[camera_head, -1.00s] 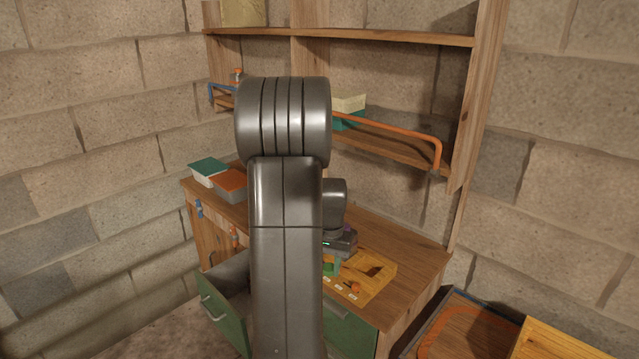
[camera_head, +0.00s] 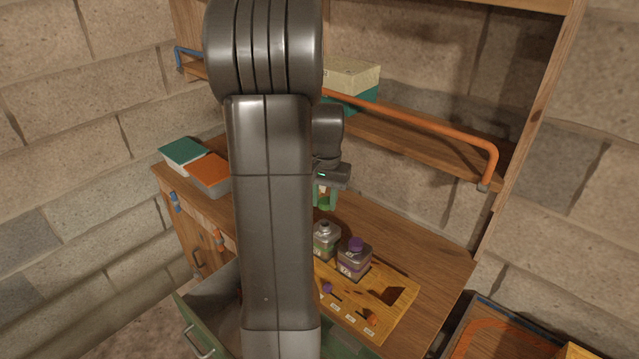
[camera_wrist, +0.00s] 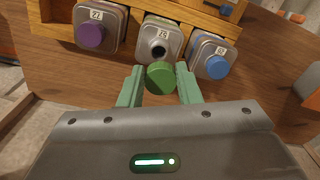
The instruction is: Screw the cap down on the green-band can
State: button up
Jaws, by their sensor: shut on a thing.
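My gripper (camera_wrist: 160,84) is shut on a green cap (camera_wrist: 160,77), held between its two pale green fingers. In the head view my gripper (camera_head: 325,195) is above the desk top, behind the cans. The open-necked can (camera_wrist: 152,30) in the middle of the wrist view has a dark, uncapped mouth. It also shows in the head view (camera_head: 325,243), with a greenish band. In the wrist view the green cap is just below this mouth and overlaps the can's edge; I cannot tell the height gap. The cap is not on the neck.
A purple-capped can (camera_wrist: 92,30) and a blue-capped can (camera_wrist: 213,60) stand on either side. A yellow wooden board (camera_head: 392,305) with small pegs lies in front of the cans. A shelf with an orange rail (camera_head: 440,135) is behind. Two boxes (camera_head: 208,175) sit at left.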

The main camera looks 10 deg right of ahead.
aim_at(324, 227)
jog(key=shift+s+f+b, duration=0.1)
jog(key=shift+f+b, duration=1.95)
jog(key=shift+f, duration=0.75)
jog(key=shift+s+f+b, duration=0.1)
jog(key=shift+f+b, duration=0.3)
jog(key=shift+f, duration=0.2)
jog(key=shift+o, duration=1.3)
jog(key=c, duration=0.4)
jog(key=m, duration=0.4)
jog(key=shift+a+m, duration=0.1)
jog(key=shift+m, duration=0.2)
jog(key=m, duration=0.9)
jog(key=shift+f+m+p, duration=0.1)
jog(key=shift+m+p, duration=0.2)
jog(key=shift+m, duration=0.1)
jog(key=m, duration=0.5)
jog(key=shift+s+f, duration=0.15)
